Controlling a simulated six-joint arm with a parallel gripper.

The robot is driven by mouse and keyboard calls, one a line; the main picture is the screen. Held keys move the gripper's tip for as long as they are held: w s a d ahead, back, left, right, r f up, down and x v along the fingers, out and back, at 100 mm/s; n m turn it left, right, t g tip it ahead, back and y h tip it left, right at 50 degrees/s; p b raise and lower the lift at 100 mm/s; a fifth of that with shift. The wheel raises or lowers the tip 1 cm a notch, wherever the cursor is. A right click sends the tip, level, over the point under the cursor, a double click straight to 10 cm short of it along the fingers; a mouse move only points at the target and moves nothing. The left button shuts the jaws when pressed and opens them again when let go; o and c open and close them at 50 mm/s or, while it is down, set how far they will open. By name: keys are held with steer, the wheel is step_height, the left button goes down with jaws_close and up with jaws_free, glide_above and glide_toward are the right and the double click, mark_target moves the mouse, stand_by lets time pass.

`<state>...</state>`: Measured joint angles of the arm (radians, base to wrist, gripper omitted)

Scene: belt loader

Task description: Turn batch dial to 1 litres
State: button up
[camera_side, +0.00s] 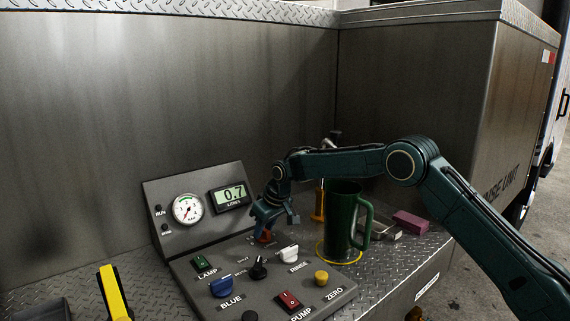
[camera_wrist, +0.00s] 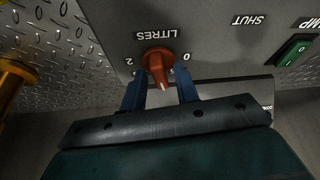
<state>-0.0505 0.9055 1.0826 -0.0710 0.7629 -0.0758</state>
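The orange-red batch dial (camera_wrist: 157,61) sits on the grey panel under the upside-down LITRES label in the wrist view. Marks 2 and 0 show to its left and right; the 1 mark is not visible. The dial's narrow end points down in that view, between 2 and 0 and slightly toward 0. My gripper (camera_wrist: 160,84) is open, with one blue finger on each side of the dial and small gaps visible. In the side view my gripper (camera_side: 273,220) is down over the dial (camera_side: 264,237). The display (camera_side: 231,196) reads 0.7 litres.
A green jug (camera_side: 342,225) stands right of the panel within a yellow ring. A black knob (camera_side: 258,268), white RINSE switch (camera_side: 289,254), green LAMP switch (camera_side: 201,262) and red PUMP switch (camera_side: 289,301) are near the dial. A pressure gauge (camera_side: 187,209) is on the upright panel.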

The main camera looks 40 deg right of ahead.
jaws_close()
steer(key=shift+m, duration=0.3)
steer(key=shift+m+h, duration=0.4)
steer(key=shift+m, duration=0.4)
steer(key=shift+o, duration=0.9)
jaws_free()
steer(key=shift+r, duration=0.15)
